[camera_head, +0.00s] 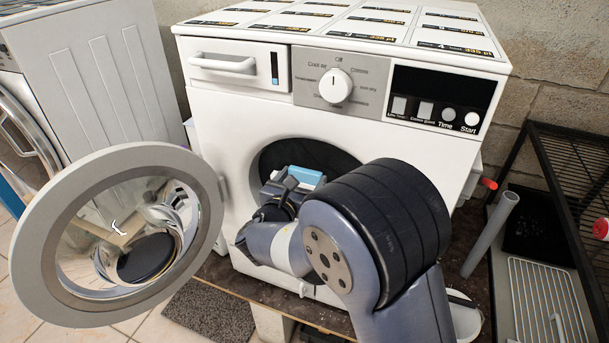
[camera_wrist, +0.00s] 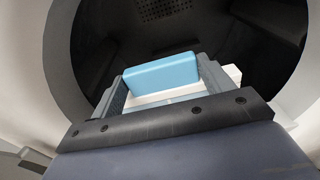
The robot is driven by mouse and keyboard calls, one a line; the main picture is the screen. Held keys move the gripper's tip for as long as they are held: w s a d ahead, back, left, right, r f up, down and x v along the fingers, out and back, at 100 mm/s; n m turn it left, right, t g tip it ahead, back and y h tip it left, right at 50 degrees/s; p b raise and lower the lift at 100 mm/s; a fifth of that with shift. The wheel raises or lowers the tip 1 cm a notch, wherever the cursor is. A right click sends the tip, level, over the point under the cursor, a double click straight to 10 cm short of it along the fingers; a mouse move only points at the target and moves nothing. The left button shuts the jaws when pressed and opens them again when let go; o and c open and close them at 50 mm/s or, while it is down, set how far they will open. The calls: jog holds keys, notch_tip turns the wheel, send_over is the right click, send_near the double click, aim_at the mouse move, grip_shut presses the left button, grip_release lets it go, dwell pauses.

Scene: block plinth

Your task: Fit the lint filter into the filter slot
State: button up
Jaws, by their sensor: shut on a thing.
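The lint filter (camera_head: 305,175) shows a light blue top and is at the mouth of the dryer's round dark opening (camera_head: 303,152). My gripper (camera_head: 291,184) is shut on it. In the wrist view the filter's blue block (camera_wrist: 162,72) lies between the two grey fingers of my gripper (camera_wrist: 163,84), with a white part below it. A white piece also sticks out past the right finger; I cannot tell what it belongs to. I cannot make out the filter slot. My gripper and arm hide the lower rim of the opening.
The round door (camera_head: 62,285) stands swung open to the left. The dryer's front (camera_head: 225,115) surrounds the opening. Another machine (camera_head: 95,80) stands at the left. A grey pipe (camera_head: 490,235) and a black rack (camera_head: 572,165) are at the right.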

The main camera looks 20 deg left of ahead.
jog(key=shift+f+b, duration=1.6)
jog(key=shift+f, duration=0.95)
jog(key=shift+f+b, duration=5.45)
jog(key=shift+f, duration=0.65)
jog(key=shift+r, duration=0.2)
